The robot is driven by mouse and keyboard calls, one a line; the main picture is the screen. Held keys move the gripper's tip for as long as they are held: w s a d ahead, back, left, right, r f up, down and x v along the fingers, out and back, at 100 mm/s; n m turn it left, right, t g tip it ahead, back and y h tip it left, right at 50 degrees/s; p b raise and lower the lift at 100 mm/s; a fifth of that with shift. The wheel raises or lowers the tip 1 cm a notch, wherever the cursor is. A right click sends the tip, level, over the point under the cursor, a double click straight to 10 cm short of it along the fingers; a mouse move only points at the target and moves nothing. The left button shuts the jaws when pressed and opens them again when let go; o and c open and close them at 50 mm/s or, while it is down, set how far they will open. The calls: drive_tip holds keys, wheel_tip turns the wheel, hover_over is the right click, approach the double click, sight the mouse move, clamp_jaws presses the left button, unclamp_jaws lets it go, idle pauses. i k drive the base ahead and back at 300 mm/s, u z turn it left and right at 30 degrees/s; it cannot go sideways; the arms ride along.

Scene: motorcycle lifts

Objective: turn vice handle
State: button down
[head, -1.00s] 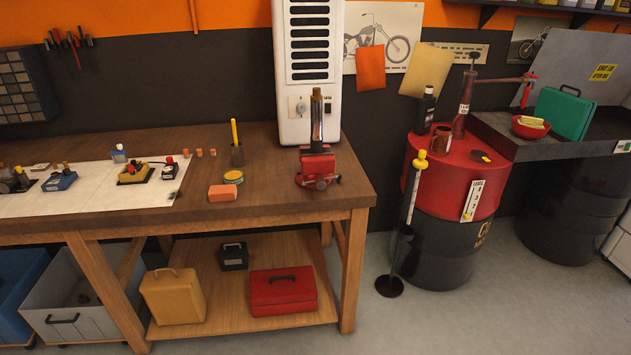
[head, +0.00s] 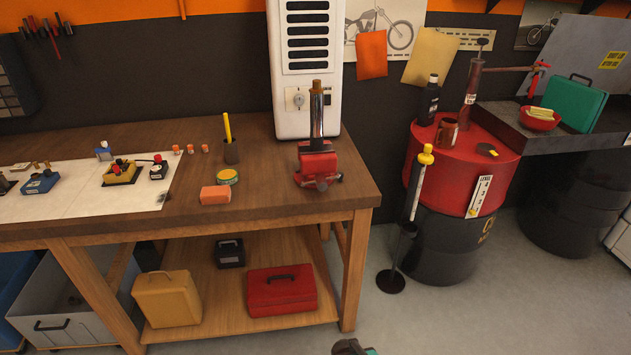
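The red bench vice (head: 317,163) stands near the right front corner of the wooden workbench. An upright shiny tube with a gold-brown top (head: 316,105) rises from its jaws. The vice handle (head: 322,184) is a small dark bar low on the front of the vice, too small to read its exact angle. A dark rounded piece (head: 350,347) with reddish and teal bits shows at the bottom edge, probably the end of my arm. It is well below and apart from the vice, and its fingers cannot be made out.
The workbench (head: 262,199) carries an orange block (head: 215,195), a green-yellow tin (head: 227,176) and a pen cup (head: 231,151). A white heater-like cabinet (head: 304,110) stands behind the vice. A red drum (head: 458,158) and a yellow-topped stand (head: 421,180) are to the right. Floor between is clear.

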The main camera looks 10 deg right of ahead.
sight(321, 179)
drive_tip(key=z, duration=0.05)
drive_tip(key=i, duration=0.15)
drive_tip(key=u, duration=0.15)
drive_tip(key=k, duration=0.75)
drive_tip(key=u, duration=0.6)
drive_tip(key=k, duration=0.6)
drive_tip(key=u, duration=0.85)
drive_tip(key=i, duration=1.65)
drive_tip(key=z, duration=0.4)
